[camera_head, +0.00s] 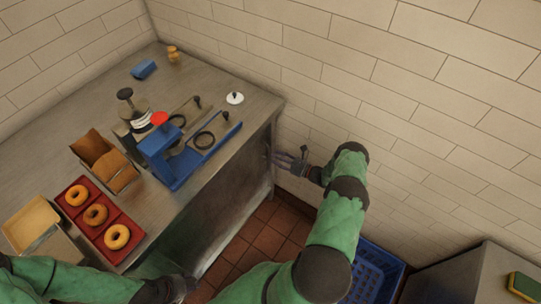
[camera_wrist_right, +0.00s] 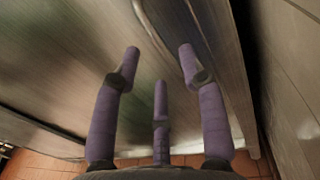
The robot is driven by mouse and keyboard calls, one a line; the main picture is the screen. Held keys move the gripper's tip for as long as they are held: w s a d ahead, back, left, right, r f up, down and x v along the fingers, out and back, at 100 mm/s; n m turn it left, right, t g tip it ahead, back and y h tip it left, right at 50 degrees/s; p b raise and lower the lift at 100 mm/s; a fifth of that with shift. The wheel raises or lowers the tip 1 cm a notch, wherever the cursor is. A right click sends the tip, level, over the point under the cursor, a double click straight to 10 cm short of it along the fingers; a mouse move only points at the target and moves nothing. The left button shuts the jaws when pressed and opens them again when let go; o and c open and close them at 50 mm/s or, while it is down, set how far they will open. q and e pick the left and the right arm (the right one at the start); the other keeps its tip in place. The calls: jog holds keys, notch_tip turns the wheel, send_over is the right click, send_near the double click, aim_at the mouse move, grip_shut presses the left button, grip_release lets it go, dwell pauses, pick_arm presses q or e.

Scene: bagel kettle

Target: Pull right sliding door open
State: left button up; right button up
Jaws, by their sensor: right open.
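The steel sliding door (camera_wrist_right: 75,60) forms the front of the counter and fills much of the right wrist view. A curved metal handle (camera_wrist_right: 150,27) shows on it at the top, just beyond my fingertips. My right gripper (camera_wrist_right: 160,58) is open with its purple fingers spread, facing the door. I see no firm hold on the handle. In the head view, my right gripper (camera_head: 287,160) is at the counter's far right front corner, close to the front face (camera_head: 232,205). My left gripper (camera_head: 180,290) is low at the bottom edge; its fingers are unclear.
The steel counter (camera_head: 225,90) carries a blue press (camera_head: 165,160), a red tray (camera_head: 108,222) with bagels, and a brown box (camera_head: 105,160). A blue crate (camera_head: 370,272) lies on the tiled floor at right. A tiled wall (camera_head: 390,120) stands beside my right arm.

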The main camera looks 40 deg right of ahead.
jog(key=shift+x, duration=1.9)
jog(key=shift+c, duration=0.3)
jog(key=shift+a, duration=0.1)
grip_shut()
